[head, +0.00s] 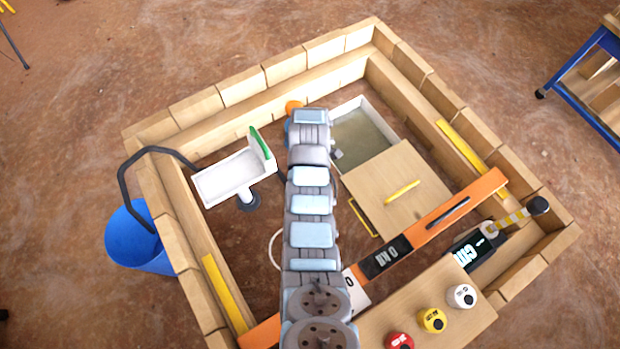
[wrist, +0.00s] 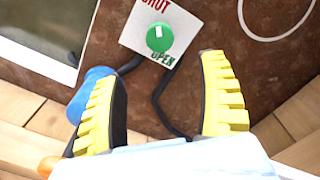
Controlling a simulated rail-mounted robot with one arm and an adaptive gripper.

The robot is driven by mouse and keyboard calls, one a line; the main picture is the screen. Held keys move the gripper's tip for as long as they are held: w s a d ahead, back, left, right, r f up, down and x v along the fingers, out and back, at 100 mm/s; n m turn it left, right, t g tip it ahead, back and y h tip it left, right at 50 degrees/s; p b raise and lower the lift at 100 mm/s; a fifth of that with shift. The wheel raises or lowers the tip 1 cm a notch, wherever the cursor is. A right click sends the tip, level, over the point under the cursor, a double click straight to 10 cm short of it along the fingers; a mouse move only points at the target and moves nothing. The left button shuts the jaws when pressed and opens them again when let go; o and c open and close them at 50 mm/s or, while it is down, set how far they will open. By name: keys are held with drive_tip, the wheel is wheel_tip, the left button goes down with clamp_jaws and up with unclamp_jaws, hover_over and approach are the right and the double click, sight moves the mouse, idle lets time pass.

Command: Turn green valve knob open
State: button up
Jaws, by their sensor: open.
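The green valve knob (wrist: 159,37) is round and sits on a white plate (wrist: 183,22) in the wrist view. The plate has red "SHUT" lettering above the knob and green "OPEN" lettering below it. A small white mark shows on the knob's upper part, towards "SHUT". My gripper (wrist: 163,72) is open, its two yellow ridged fingers spread wide. The knob lies beyond the fingertips, between their directions, and no finger touches it. In the head view my arm hides the knob and the gripper.
A blue part (wrist: 92,88) with a black hose is close beside the left finger. Wooden block walls (head: 285,67) surround the work area. A grey-green basin (head: 362,137) and a wooden board (head: 400,190) are right of my arm; a white sink (head: 233,178) is left.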

wheel_tip(320, 180, down, 13)
drive_tip(key=b, duration=0.4)
drive_tip(key=shift+r+b, duration=0.15)
drive_tip(key=shift+b, duration=0.25)
drive_tip(key=c, duration=1.2)
drive_tip(key=shift+c, duration=0.2)
